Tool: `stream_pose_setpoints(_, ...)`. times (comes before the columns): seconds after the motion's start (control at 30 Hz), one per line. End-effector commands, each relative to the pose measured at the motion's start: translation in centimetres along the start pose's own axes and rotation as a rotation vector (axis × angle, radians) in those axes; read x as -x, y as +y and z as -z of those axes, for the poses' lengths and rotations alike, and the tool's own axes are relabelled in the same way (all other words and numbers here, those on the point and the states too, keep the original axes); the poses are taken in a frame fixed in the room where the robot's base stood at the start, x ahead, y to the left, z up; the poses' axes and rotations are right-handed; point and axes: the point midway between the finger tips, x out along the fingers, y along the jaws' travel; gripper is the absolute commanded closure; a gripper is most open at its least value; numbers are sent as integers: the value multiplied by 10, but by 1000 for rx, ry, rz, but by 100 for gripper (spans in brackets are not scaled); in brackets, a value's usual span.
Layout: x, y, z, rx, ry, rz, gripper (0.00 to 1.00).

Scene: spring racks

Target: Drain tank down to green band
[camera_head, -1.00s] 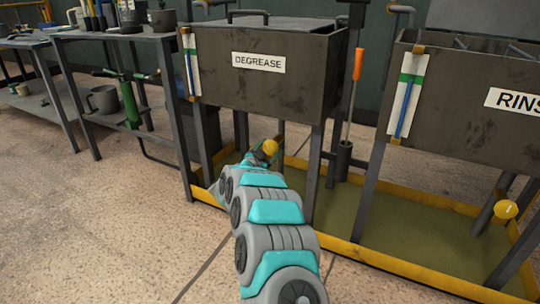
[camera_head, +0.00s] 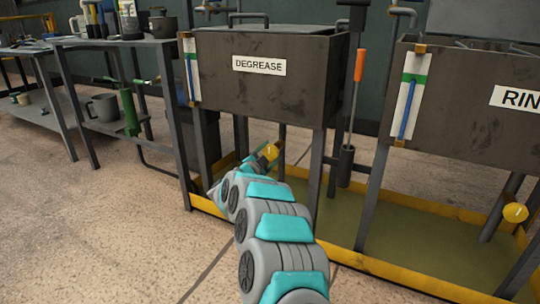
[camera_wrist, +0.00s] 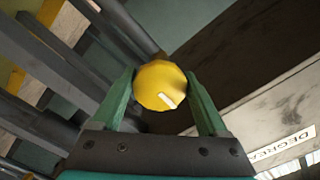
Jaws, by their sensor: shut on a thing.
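My gripper (camera_wrist: 163,100) has its two green fingers closed on the yellow round knob (camera_wrist: 161,85), one on each side. A white mark shows on the knob's face. In the head view, the knob (camera_head: 271,152) is below the dark DEGREASE tank (camera_head: 300,95), with my arm reaching to it from the front. The DEGREASE tank's sight gauge (camera_head: 191,70) is on its left front edge, with a green band near the top and a blue column. The exact level against the band is too small to tell.
A second tank (camera_head: 470,115), labelled RIN..., stands at right with its own gauge (camera_head: 409,95) and yellow knob (camera_head: 515,212). An orange-handled tool (camera_head: 359,66) stands between the tanks. Yellow-edged trays lie below. A bench (camera_head: 110,37) is at left; the front floor is clear.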

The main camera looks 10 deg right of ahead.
Motion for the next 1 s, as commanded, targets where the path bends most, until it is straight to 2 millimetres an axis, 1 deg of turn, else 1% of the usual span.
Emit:
stream_pose_setpoints(0.17,0,2,0,-1,0,-4,79)
stream_pose_setpoints(0.2,0,2,0,-1,0,-4,21)
stream_pose_setpoints(0.4,0,1,0,0,0,-2,0)
stream_pose_setpoints(0.77,3,0,0,0,-1,-1,0)
stream_pose_setpoints(0.87,10,0,0,0,-3,-1,0)
stream_pose_setpoints(1.0,26,0,0,-1,-3,-1,0)
